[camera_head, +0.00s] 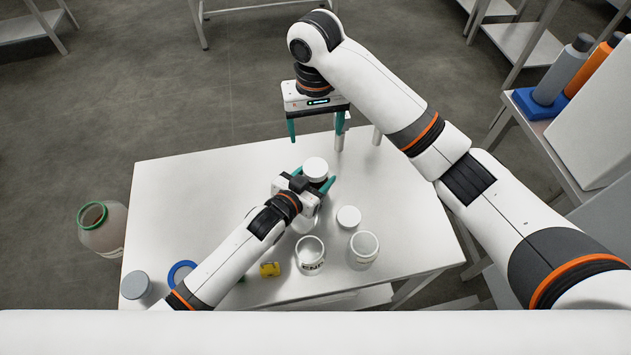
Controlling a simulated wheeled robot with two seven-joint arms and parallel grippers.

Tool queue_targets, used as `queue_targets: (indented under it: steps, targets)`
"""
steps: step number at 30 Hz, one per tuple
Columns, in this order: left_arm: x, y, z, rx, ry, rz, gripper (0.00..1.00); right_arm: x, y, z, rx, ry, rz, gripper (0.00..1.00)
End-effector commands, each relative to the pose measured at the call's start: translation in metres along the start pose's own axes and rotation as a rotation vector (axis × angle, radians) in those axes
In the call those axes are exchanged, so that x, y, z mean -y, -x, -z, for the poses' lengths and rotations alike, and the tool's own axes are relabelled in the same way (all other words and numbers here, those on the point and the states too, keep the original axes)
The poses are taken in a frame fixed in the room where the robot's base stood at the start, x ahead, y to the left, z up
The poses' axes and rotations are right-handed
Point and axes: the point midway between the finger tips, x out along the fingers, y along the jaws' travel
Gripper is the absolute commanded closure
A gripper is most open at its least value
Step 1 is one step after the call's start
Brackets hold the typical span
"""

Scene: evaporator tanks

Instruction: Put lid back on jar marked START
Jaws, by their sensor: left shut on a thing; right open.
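My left gripper (314,180) is shut on a white-lidded jar (316,167) near the table's far side. The jar's darker body shows below the lid, and the gripper hides much of it. A loose white lid (349,217) lies on the table to the right. Two open jars stand nearer: one (310,256) has lettering that looks like "EMP", and the other (363,250) stands to its right. I cannot read START on any jar. A white round shape (304,223) is partly hidden below my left gripper. My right gripper (316,132) is open and empty, beyond the table's far edge.
The white table (180,210) is bare at its left and right. A yellow item (270,269), a blue ring (182,271) and a grey-lidded container (135,285) are near the front. A green-rimmed jar (101,228) is left of the table. Bottles (562,70) stand on a right-hand shelf.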

Motion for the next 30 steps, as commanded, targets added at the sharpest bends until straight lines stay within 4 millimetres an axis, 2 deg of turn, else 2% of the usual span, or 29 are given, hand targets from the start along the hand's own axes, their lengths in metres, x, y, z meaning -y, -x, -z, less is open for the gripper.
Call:
queue_targets:
  steps: [6,7,11,22,26,30]
  targets:
    - [0.000,0.000,0.000,0.000,0.000,0.000,1.00,0.000,0.000,0.000,0.000,0.000,0.000,0.25]
    - [0.000,0.000,0.000,0.000,0.000,0.000,0.38,0.000,0.000,0.000,0.000,0.000,0.000,0.25]
    - [0.000,0.000,0.000,0.000,0.000,0.000,0.16,0.000,0.000,0.000,0.000,0.000,0.000,0.25]
    - [0.000,0.005,0.001,-0.001,0.000,0.000,0.15,0.000,-0.001,0.000,0.001,0.000,0.000,0.25]
    - [0.000,0.021,0.002,-0.002,0.000,0.000,0.15,0.000,-0.002,0.000,0.001,0.000,0.000,0.25]
    - [0.000,0.050,0.003,-0.003,0.000,0.000,0.15,0.000,-0.006,0.000,0.001,0.000,0.000,0.25]
